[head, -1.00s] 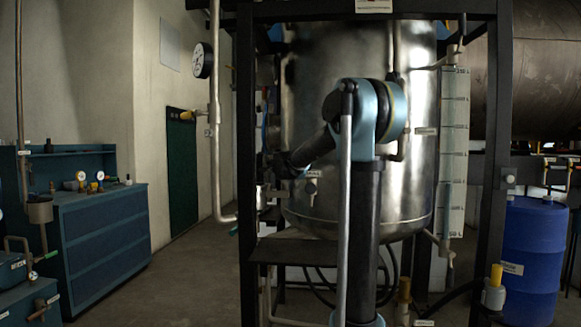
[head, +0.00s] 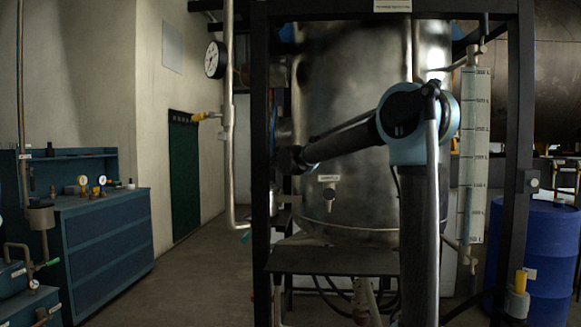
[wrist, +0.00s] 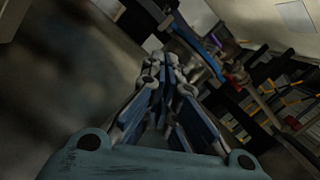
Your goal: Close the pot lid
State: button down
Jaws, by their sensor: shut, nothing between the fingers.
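In the head view, a small metal vessel (head: 283,205), possibly the pot, shows partly behind the dark frame post, left of the large steel tank (head: 345,120). I cannot make out its lid or tell how far open it is. In the wrist view, my gripper (wrist: 166,62) points away from the camera with its fingers together and nothing visible between them. A blurred metal shape (wrist: 185,45) lies just beyond the fingertips; I cannot tell whether they touch. In the head view, my arm reaches left across the tank, and its end is hidden near the post.
The dark frame's left post (head: 261,160) stands close to my arm's end. A dark shelf (head: 330,262) juts out below the tank. A gauge glass (head: 474,155) and blue drum (head: 535,245) are right; a blue cabinet (head: 100,235) is left. The floor between cabinet and frame is clear.

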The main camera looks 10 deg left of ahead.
jog(key=shift+a, duration=0.35)
dwell(0.3)
jog(key=shift+r, duration=0.15)
notch_tip(320, 180, up, 10)
jog(key=shift+f, duration=0.2)
dwell(0.4)
